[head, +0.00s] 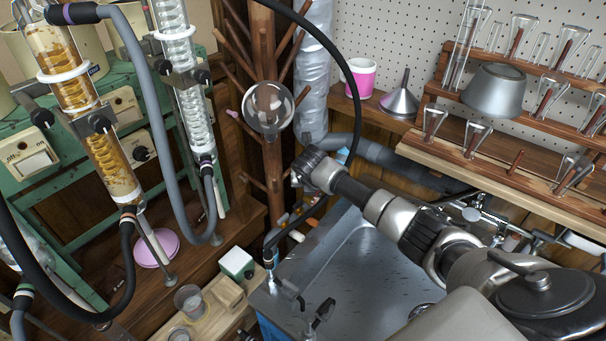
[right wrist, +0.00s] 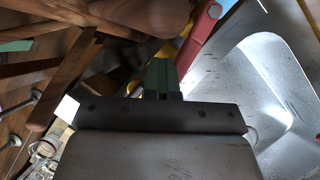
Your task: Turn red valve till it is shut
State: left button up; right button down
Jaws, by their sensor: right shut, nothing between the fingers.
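In the right wrist view, a long red piece (right wrist: 200,36) with a grey-blue end lies beyond my fingers, beside the metal sink. I cannot tell whether it is the red valve's handle or how far it is turned. No clear red valve shows in the head view. My right gripper (right wrist: 161,74) is shut and empty, its fingers close together, apart from the red piece in the picture. In the head view my right arm reaches in from the right over the sink, and its fingers are hard to make out there. My left gripper is not in view.
The metal sink (head: 372,262) lies below my right arm. A wooden peg rack (head: 271,165) stands left of the wrist, with a round glass flask (head: 268,107) on it. Glass condensers (head: 182,75) and hoses crowd the left. A glassware shelf (head: 485,172) is at the right.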

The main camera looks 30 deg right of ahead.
jog(key=s+d+f, duration=0.2)
jog(key=s+d, duration=0.3)
jog(key=d, duration=0.4)
jog(key=shift+s+f+g+b, duration=0.2)
jog(key=shift+s+g+b, duration=0.1)
jog(key=shift+b, duration=0.05)
dwell(0.3)
dwell(0.4)
jog(key=r+p, duration=0.2)
jog(key=r, duration=0.1)
jog(key=r+p, duration=0.1)
jog(key=shift+w+a+r+p, duration=0.15)
jog(key=shift+w+r+p, duration=0.15)
jog(key=shift+r, duration=0.05)
jog(key=shift+w, duration=0.1)
dwell(0.4)
